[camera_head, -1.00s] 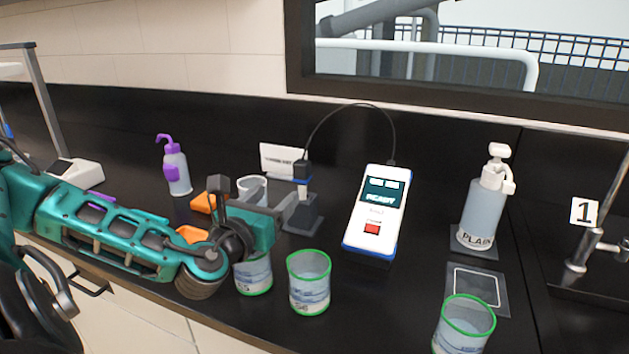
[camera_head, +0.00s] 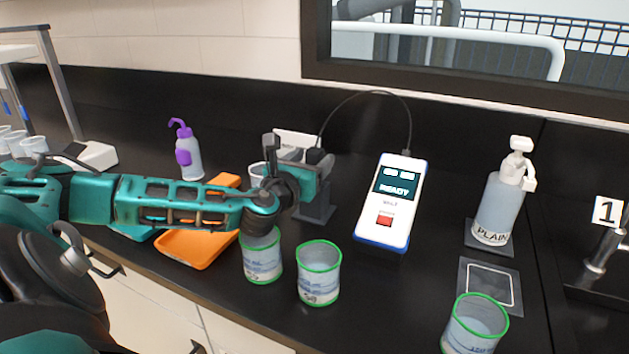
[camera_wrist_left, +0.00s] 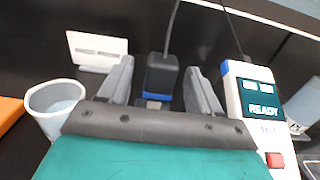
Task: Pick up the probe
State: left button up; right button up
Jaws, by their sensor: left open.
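The probe (camera_wrist_left: 161,80) has a dark body with a blue band and a cable rising from its top. In the left wrist view it stands between the two open fingers of my left gripper (camera_wrist_left: 160,85), with a gap on each side. In the head view the probe (camera_head: 316,158) sits in its dark stand (camera_head: 316,208), partly hidden by my left gripper (camera_head: 318,170). The cable runs to the white and blue meter (camera_head: 391,200), whose screen reads READY. My right gripper is not in view.
Two green-rimmed beakers (camera_head: 262,258) (camera_head: 319,275) stand just in front of my left gripper. A white cup (camera_wrist_left: 55,105) is close on its left, with a white card (camera_wrist_left: 97,50) behind. An orange tray (camera_head: 195,240), a purple-topped bottle (camera_head: 187,150) and a pump bottle (camera_head: 500,195) stand further off.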

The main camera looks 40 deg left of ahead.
pick_arm(q)
jog(key=shift+x, duration=1.85)
jog(key=shift+c, duration=0.3)
jog(key=c, duration=0.9)
